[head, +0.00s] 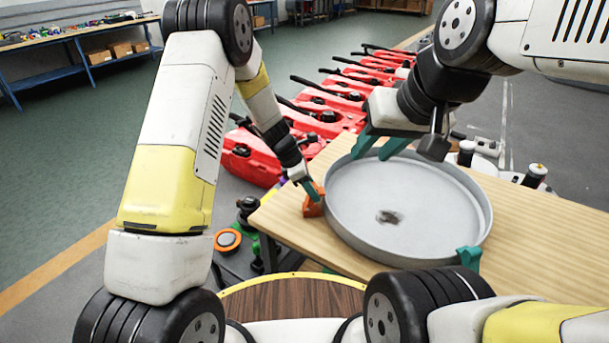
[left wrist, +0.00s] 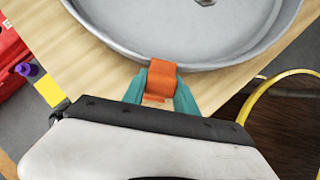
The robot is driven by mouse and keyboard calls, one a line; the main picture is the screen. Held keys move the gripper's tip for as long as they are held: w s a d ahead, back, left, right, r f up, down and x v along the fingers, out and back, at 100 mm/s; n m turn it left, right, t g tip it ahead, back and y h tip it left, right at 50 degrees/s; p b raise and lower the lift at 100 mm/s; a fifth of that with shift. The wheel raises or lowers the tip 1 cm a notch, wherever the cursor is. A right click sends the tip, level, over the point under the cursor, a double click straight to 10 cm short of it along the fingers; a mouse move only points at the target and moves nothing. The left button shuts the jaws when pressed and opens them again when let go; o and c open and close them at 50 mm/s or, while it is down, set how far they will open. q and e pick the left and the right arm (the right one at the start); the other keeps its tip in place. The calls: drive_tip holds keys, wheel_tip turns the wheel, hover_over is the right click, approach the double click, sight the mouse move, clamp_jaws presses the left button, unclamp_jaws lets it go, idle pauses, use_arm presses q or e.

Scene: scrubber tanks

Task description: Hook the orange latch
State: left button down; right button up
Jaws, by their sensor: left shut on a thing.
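The orange latch (head: 314,201) stands at the left edge of the round grey metal pan (head: 345,225), on the wooden table. My left gripper (head: 309,187) is shut on the latch, a teal finger on either side. In the left wrist view the orange latch (left wrist: 161,80) sits between the two teal fingertips, against the pan's rim (left wrist: 215,65). I cannot tell whether the latch is hooked over the rim. My right gripper (head: 380,148) has its teal fingers apart at the pan's far rim, with nothing visible between them.
A teal clamp (head: 469,257) sits at the pan's front right edge. Red machines (head: 255,155) stand in a row behind the table. The wooden tabletop (head: 545,235) is bare at right. Black cylinders (head: 535,176) stand beyond the table's right edge.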

use_arm(q)
drive_tip(key=shift+w+d+f+y, duration=0.1)
drive_tip(key=shift+d+y, duration=0.2)
drive_tip(key=shift+y, duration=0.25)
drive_tip(key=shift+w+d+f+y, duration=0.1)
drive_tip(key=shift+d+y, duration=0.2)
drive_tip(key=shift+y, duration=0.25)
drive_tip(key=shift+f, duration=0.1)
drive_tip(key=c, duration=1)
unclamp_jaws()
drive_tip(key=shift+s, duration=0.1)
drive_tip(key=shift+o, duration=0.2)
drive_tip(key=v, duration=0.7)
drive_tip(key=shift+r, duration=0.4)
